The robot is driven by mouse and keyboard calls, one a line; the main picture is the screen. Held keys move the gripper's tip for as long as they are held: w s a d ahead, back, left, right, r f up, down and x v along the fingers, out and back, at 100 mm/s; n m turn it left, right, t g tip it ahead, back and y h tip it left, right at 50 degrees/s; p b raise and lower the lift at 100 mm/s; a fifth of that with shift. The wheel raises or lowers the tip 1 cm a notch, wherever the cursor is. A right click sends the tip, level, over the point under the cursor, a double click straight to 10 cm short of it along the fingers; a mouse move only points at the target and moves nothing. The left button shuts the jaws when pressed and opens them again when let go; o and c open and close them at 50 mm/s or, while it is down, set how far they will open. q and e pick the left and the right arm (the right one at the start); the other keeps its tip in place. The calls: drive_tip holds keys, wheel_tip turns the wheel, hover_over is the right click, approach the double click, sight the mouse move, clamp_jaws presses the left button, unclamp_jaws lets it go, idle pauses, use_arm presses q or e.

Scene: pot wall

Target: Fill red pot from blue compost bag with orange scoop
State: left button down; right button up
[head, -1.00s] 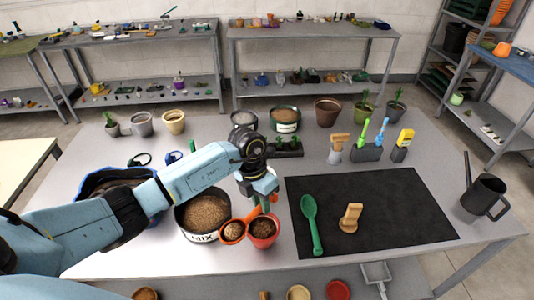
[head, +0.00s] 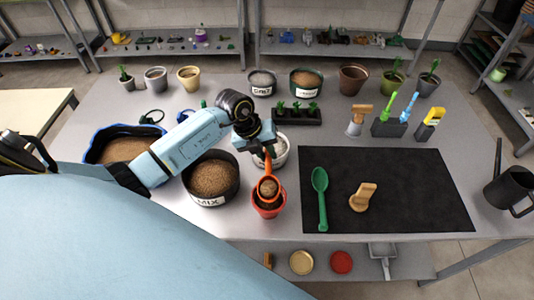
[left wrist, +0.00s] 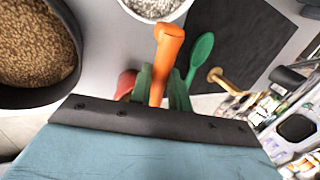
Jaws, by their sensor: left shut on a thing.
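My left gripper (head: 266,153) is shut on the handle of the orange scoop (head: 267,168). The scoop's bowl holds brown material and is over the red pot (head: 269,210), hiding much of its opening. In the left wrist view the orange handle (left wrist: 167,45) rises between the green fingers (left wrist: 162,85), and a bit of the red pot (left wrist: 125,84) shows beside them. The blue compost bag (head: 88,152) stands open at the left with brown compost in it, partly behind my arm. My right gripper is not in view.
A black MIX tub (head: 209,202) stands left of the pot, and a white-filled tub (head: 280,140) behind it. A dark mat (head: 420,195) at the right carries a green scoop (head: 321,200) and a wooden tool (head: 362,197). Several pots and a seedling tray (head: 297,115) line the back.

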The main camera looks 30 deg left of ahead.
use_arm(q)
drive_tip(key=shift+s+a+f+t+h+b, duration=0.1)
drive_tip(key=shift+t+h+b, duration=0.25)
drive_tip(key=shift+b, duration=0.3)
drive_tip(key=shift+s+a+f+t+h+b, duration=0.1)
drive_tip(key=shift+t+h+b, duration=0.25)
drive_tip(key=shift+b, duration=0.25)
drive_tip(key=t+h+b, duration=0.2)
drive_tip(key=h+b, duration=0.1)
drive_tip(key=b, duration=0.5)
drive_tip(key=m+t+h+b, duration=0.1)
drive_tip(key=t+h+b, duration=0.2)
drive_tip(key=b, duration=0.5)
drive_tip(key=shift+s+a+m+h, duration=0.2)
drive_tip(key=shift+m+h, duration=0.1)
drive_tip(key=shift+h, duration=0.5)
drive_tip(key=shift+r+h+b, duration=0.1)
drive_tip(key=shift+h+b, duration=0.2)
drive_tip(key=shift+b, duration=0.45)
drive_tip(key=shift+r+m+t+h+b, duration=0.15)
drive_tip(key=shift+m+t+h+b, duration=0.25)
drive_tip(key=shift+h+b, duration=0.65)
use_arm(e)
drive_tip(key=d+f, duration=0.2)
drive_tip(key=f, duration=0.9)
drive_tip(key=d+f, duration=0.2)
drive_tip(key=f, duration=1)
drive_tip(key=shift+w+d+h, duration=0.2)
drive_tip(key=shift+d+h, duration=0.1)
